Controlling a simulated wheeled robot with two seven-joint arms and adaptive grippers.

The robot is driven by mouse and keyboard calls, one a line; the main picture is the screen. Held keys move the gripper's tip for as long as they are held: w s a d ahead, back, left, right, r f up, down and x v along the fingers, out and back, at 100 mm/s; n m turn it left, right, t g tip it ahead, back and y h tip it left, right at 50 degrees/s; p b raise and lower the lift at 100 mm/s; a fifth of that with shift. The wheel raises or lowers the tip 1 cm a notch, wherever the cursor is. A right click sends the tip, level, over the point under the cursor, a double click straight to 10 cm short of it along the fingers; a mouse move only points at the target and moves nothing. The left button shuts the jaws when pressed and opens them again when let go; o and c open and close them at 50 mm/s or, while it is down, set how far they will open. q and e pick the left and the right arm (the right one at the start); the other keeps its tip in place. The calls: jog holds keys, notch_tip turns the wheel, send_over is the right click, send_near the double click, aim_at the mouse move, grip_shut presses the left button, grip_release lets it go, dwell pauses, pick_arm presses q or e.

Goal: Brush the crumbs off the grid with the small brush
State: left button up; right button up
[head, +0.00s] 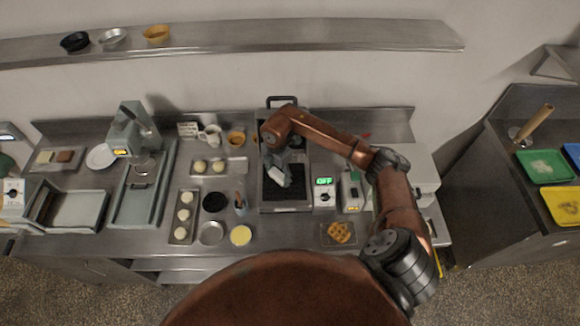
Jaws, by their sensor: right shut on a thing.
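The black grid (290,193) lies in an open steel-framed iron in the middle of the counter. My right arm reaches over it from the right. My right gripper (277,172) points down over the upper part of the grid and is shut on what seems to be the small brush. The brush is mostly hidden by the gripper, and I cannot tell whether its bristles touch the grid. Crumbs are too small to make out. My left gripper is not in view.
A box with a green "OFF" display (324,193) stands right of the iron. A cup with utensils (240,204) stands close on its left. A waffle (340,232) lies on a rack at the front right. Dough trays (184,239) and bowls fill the left.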

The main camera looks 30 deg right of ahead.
jog(key=shift+r+p, duration=1.1)
jog(key=shift+r, duration=0.95)
